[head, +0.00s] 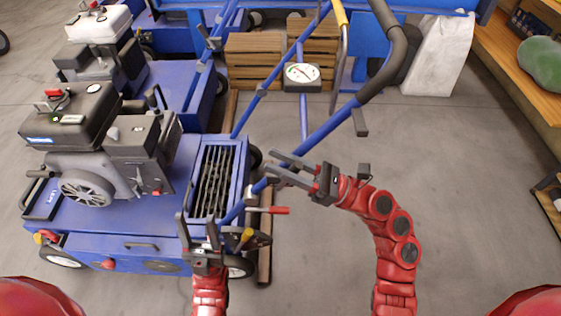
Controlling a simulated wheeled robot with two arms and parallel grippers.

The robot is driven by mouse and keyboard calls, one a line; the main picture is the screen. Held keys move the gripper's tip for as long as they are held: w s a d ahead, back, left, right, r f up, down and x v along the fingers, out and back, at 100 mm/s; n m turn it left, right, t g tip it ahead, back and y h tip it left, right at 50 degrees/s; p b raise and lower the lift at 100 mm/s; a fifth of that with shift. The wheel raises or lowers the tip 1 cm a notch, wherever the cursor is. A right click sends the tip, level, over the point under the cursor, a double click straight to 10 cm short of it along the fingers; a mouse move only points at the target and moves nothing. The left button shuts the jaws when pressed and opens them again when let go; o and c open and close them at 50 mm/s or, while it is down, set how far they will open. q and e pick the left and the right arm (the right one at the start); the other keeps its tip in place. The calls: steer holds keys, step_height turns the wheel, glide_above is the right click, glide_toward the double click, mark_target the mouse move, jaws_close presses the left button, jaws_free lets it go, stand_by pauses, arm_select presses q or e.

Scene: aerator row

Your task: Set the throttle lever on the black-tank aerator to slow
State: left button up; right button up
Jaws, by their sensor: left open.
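The black-tank aerator is the nearest blue machine, at left in the head view, with a black tank (75,115) on its engine. A red-tipped lever (268,210) and a yellow-tipped lever (245,237) stick out at its right side, below its blue handle bar (325,130). I cannot tell which lever is the throttle, or read any slow mark. My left gripper (198,228) is open, fingers up, left of the yellow-tipped lever, with no visible hold. My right gripper (270,167) looks open, pointing left in front of the handle bar; whether it touches the bar is unclear.
A white-tank aerator (98,24) stands behind at upper left. A dial gauge (302,76) sits between the handle bars, before wooden crates (255,58). A white sack (440,50) and a wooden shelf (500,60) are at right. The floor (470,190) right of my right arm is clear.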

jaws_close()
stand_by(1.5)
